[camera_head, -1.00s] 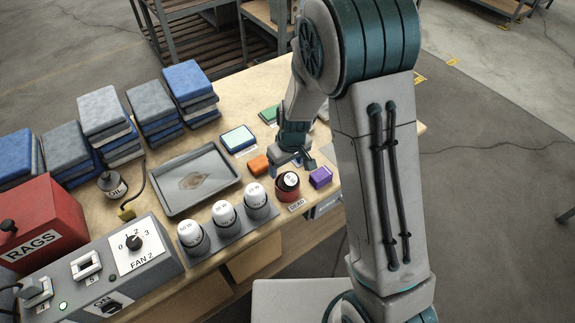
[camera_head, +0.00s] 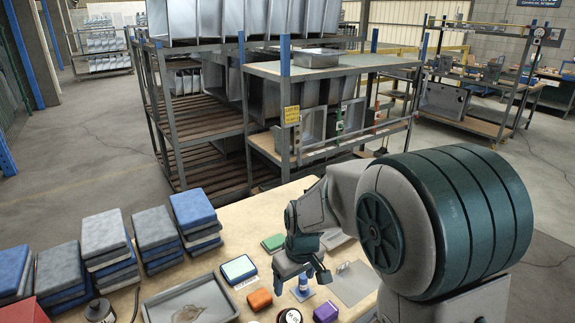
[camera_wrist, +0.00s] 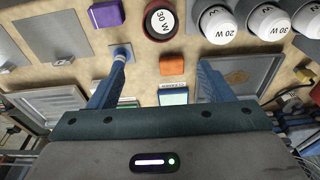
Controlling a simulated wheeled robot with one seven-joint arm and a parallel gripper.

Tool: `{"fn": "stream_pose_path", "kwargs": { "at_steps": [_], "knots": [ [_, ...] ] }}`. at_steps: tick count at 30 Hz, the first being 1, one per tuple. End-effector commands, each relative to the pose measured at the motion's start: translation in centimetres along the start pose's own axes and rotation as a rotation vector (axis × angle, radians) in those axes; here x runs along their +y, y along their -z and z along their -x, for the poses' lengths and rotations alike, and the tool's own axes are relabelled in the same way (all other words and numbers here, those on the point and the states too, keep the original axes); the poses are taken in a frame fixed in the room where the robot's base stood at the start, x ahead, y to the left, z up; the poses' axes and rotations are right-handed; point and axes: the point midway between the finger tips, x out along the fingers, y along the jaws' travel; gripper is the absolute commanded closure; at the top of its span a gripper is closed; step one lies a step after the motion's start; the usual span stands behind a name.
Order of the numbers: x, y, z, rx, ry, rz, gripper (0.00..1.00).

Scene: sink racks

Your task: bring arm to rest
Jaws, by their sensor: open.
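My gripper (camera_head: 306,274) hangs above the right part of the workbench (camera_head: 240,216) at the end of my bent arm. In the wrist view my gripper (camera_wrist: 163,62) has its two fingers wide apart with nothing held between them. An orange block (camera_wrist: 172,65) and a teal-and-white pad (camera_wrist: 173,97) show between the fingers, on the bench below. A small blue item with a white band (camera_head: 303,287) stands close under the gripper in the head view; whether a finger touches it cannot be told.
A purple block (camera_head: 326,311), a red-sided round container (camera_wrist: 158,20) and a grey tray (camera_head: 190,298) are on the bench. Stacks of blue and grey cloths (camera_head: 103,235) stand at left. A metal rack (camera_head: 262,130) stands behind the bench. Open floor (camera_head: 60,180) lies left.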

Motion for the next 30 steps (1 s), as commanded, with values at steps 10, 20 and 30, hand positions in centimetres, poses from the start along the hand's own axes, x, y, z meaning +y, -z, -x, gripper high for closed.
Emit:
{"fn": "stream_pose_path", "kwargs": {
  "at_steps": [10,20,30],
  "knots": [
    [1.6,-6.9,7.3,0.053,-0.020,-0.211,0.27],
    [1.5,-15.5,12.1,0.095,-0.079,-0.443,0.27],
    [1.0,-20.0,13.3,0.109,-0.122,-0.562,0.27]
  ]
}}
